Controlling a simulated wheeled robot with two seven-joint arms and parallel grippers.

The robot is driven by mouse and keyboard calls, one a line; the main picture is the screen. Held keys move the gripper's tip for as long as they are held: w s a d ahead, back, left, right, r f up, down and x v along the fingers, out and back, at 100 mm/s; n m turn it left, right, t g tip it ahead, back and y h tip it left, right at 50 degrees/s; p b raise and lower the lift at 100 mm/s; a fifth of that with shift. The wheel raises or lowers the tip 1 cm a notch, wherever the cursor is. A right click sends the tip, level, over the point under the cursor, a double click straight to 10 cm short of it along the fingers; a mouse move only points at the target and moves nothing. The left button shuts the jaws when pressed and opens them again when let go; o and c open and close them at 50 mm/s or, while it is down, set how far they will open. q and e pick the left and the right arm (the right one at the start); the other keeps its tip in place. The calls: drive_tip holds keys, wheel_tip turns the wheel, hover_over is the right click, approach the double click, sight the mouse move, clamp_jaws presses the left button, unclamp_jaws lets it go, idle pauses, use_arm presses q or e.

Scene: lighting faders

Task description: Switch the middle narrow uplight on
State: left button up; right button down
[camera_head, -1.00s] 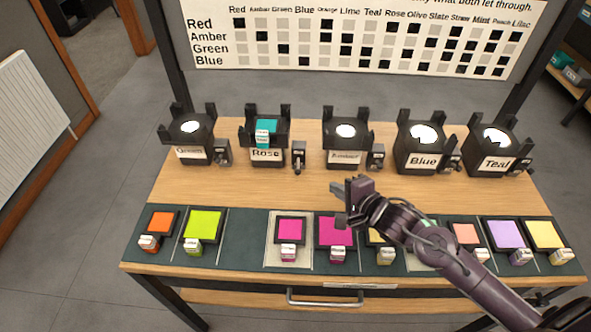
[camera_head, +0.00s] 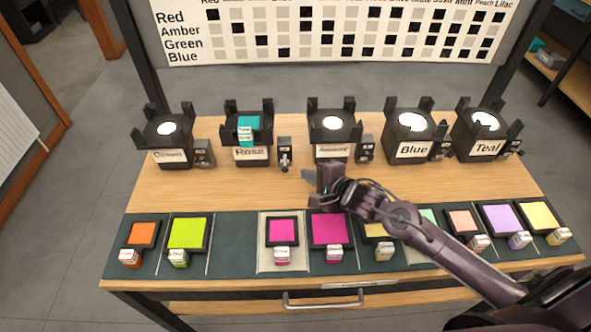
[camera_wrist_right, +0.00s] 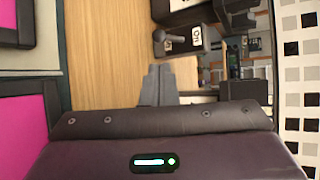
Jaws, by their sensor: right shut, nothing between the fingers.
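Several black uplights stand in a row along the back of the table. The uplight labelled Rose (camera_head: 252,153), second from left, has a teal filter (camera_head: 247,128) on top that hides its lamp. Its switch box (camera_head: 285,154) is at its right side; the lever tilts toward the table front. A switch lever (camera_wrist_right: 158,36) and an On label (camera_wrist_right: 197,37) show ahead of the fingers in the right wrist view, the lever away from the label. My right gripper (camera_head: 307,175) is shut and empty, just right and in front of the Rose switch, apart from it. My left gripper is not in view.
A centre uplight (camera_head: 332,138) stands right of the Rose switch, its lamp lit. Blue (camera_head: 412,150) and Teal (camera_head: 486,147) show wider lit lamps. Colour filters with tags lie along the dark front strip (camera_head: 233,250). Bare wood lies between the rows.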

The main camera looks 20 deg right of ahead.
sight(285, 163)
drive_tip(key=x, duration=0.4)
drive_tip(key=shift+w+a+f, duration=0.1)
drive_tip(key=shift+w, duration=0.1)
drive_tip(key=shift+x, duration=0.85)
